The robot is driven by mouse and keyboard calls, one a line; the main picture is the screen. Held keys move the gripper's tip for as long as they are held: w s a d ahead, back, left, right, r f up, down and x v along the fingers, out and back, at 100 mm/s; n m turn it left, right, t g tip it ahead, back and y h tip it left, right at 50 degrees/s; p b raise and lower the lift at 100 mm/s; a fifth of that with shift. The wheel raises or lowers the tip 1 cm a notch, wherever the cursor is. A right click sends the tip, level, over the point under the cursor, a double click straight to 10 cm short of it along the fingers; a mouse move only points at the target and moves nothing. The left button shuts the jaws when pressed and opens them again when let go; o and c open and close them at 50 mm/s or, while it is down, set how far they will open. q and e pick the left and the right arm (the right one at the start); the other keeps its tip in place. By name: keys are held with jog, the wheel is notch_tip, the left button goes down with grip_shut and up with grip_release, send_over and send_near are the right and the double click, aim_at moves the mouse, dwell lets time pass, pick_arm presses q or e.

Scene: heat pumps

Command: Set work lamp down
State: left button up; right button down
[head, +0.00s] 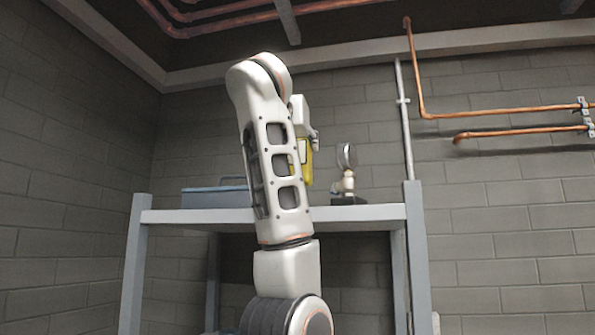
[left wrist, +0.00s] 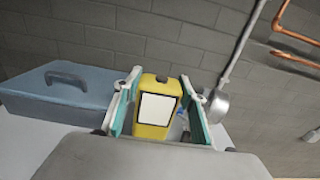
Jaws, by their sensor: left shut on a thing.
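The work lamp (left wrist: 157,108) is yellow with a white front panel. In the left wrist view it stands between the two fingers of my left gripper (left wrist: 155,112), which is shut on it. In the head view a strip of the yellow lamp (head: 307,165) shows behind my left arm, over the shelf top (head: 365,212). My left gripper (head: 304,135) is mostly hidden there by the arm. I cannot tell whether the lamp's base touches the shelf. My right gripper is in neither view.
A blue-grey toolbox (left wrist: 65,88) with a handle stands left of the lamp; it also shows in the head view (head: 205,197). A gauge on a stand (head: 347,180) is to the right. Copper pipes (head: 500,112) and a grey vertical pipe (head: 403,130) run along the block wall.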

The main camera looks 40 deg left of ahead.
pick_arm(q)
notch_tip(320, 180, down, 2)
jog(key=shift+f, duration=0.25)
notch_tip(320, 180, down, 3)
jog(key=shift+f, duration=0.1)
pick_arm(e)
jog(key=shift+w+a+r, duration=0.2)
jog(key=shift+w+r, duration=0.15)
pick_arm(q)
jog(key=shift+s+b, duration=0.1)
jog(key=shift+b, duration=0.2)
jog(key=shift+f, duration=0.2)
jog(key=o, duration=1.4)
jog(key=shift+c, duration=0.2)
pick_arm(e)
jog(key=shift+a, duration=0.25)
pick_arm(q)
jog(key=shift+r, duration=0.15)
